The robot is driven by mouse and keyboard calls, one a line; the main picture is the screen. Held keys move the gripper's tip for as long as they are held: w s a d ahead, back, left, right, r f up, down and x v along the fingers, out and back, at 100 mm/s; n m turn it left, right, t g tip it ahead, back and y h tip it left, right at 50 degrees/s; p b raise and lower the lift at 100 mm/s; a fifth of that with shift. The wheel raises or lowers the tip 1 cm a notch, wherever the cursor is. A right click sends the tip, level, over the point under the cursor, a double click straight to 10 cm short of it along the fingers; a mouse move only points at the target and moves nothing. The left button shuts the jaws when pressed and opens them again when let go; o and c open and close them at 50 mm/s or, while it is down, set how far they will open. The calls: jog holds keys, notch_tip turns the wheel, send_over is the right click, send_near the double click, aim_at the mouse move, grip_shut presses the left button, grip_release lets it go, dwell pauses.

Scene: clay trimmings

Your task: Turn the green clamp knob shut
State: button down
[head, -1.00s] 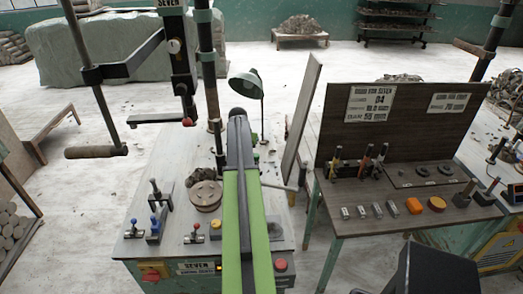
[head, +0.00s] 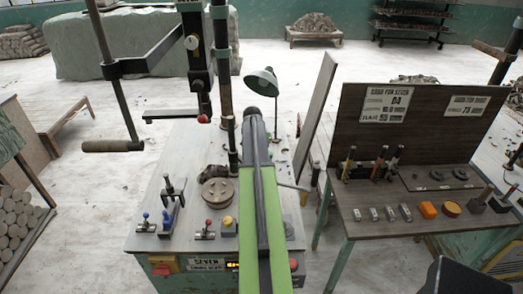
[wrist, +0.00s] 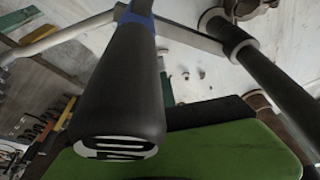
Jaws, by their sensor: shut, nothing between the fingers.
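I cannot make out the green clamp knob in either view. My green arm (head: 254,200) covers part of the left bench (head: 150,240) in the head view, and hides whatever lies behind it. My gripper is hidden beyond the arm's far end there. In the wrist view a black tapering shape with a blue band, which I take to be my gripper (wrist: 120,95), fills the middle. It looks closed and empty. A grey bar (wrist: 60,38) runs behind it, and I cannot tell whether they touch.
A dark upright post (head: 222,80) rises from the bench beside my arm. Blue-knobbed levers (head: 145,217), a red-knobbed lever (head: 208,223) and a round brown disc (head: 217,194) are on the bench. A desk lamp (head: 262,80) stands beyond. A second bench (head: 350,222) is at right.

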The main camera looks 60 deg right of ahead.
jog(key=p+v, duration=1.6)
jog(key=v, duration=0.1)
